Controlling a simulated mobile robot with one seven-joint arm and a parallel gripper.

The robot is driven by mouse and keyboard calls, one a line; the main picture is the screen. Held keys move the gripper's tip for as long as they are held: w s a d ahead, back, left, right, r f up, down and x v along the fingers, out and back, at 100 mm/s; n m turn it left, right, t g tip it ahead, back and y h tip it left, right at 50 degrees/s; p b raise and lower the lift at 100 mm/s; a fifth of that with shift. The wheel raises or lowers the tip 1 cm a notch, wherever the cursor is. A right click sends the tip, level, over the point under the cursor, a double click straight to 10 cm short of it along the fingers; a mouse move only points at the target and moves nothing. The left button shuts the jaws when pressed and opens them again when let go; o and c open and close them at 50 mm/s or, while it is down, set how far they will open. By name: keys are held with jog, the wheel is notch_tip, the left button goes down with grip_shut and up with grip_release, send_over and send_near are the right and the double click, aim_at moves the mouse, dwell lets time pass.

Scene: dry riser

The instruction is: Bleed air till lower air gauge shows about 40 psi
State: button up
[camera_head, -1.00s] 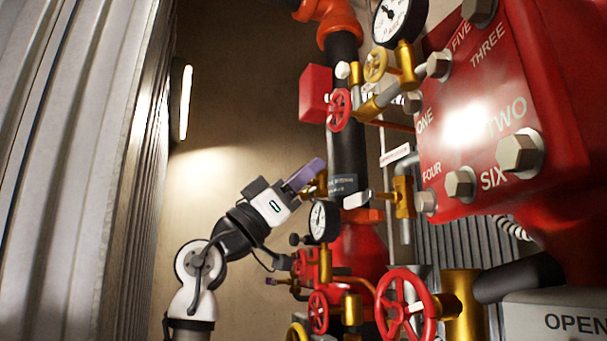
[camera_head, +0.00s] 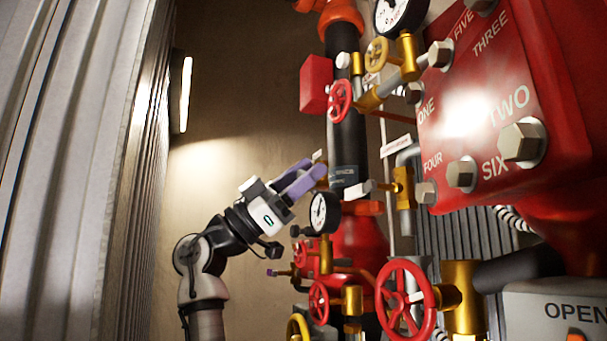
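The lower gauge (camera_head: 324,213), white-faced with a black rim, stands in front of the black riser pipe. Its needle is too small to read. My gripper (camera_head: 316,168) has two purple fingers with a gap between them. It is just above and left of the lower gauge, with its fingertips by the black pipe. A small brass fitting (camera_head: 322,184) shows partly behind the fingertips; I cannot tell whether they touch it. I see nothing clearly held. A second gauge (camera_head: 400,14) is at the top, cut by the frame edge.
A white-handled brass valve (camera_head: 403,188) is right of the pipe. A red bolted box (camera_head: 480,110) fills the right. Corrugated metal (camera_head: 60,150) bounds the left.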

jog(key=shift+o, duration=0.6)
jog(key=shift+a+f, duration=0.25)
jog(key=shift+f, duration=0.05)
jog(key=b+v, duration=0.3)
jog(key=v, duration=0.3)
jog(key=shift+a+f, duration=0.2)
jog(key=shift+a, duration=0.15)
